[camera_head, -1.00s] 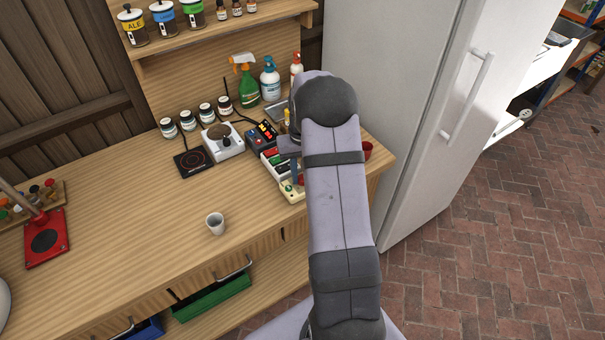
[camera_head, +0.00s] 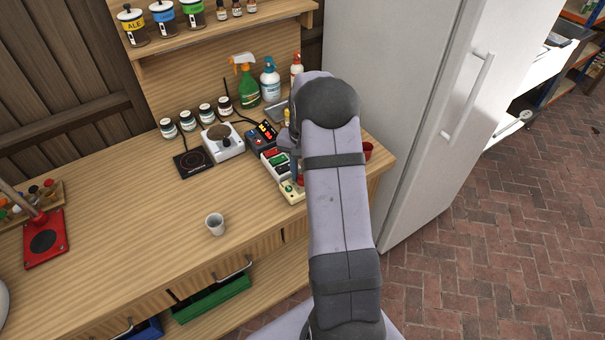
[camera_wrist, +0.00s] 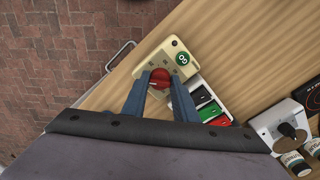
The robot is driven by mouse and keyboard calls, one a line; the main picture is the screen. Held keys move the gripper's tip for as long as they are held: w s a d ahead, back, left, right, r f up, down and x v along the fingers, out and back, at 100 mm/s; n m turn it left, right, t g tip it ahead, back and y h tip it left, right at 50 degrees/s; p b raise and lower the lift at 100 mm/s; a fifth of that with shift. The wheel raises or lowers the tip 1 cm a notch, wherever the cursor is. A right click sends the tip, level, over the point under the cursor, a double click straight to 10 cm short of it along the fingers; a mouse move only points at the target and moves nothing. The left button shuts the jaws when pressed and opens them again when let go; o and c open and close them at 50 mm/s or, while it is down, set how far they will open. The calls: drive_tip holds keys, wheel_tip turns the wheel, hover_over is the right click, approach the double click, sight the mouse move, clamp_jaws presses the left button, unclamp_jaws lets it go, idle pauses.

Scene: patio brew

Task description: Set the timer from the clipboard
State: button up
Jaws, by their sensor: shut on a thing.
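The timer is a cream box (camera_wrist: 176,55) with a red knob (camera_wrist: 160,77) and a round green dial bearing a figure that I cannot read surely. It sits near the front edge of the wooden counter; in the head view, the cream box (camera_head: 289,193) is partly hidden by my arm. My gripper (camera_wrist: 160,80) is over the box, its two blue-grey fingers shut on the red knob from either side. I cannot make out a clipboard in either view.
Beside the timer is a white tray (camera_wrist: 223,121) with green, red and black blocks. A fridge (camera_head: 405,110) rises at right.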

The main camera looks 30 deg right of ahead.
drive_tip(key=o, duration=0.8)
drive_tip(key=shift+r+b, duration=1.15)
drive_tip(key=shift+r, duration=2.55)
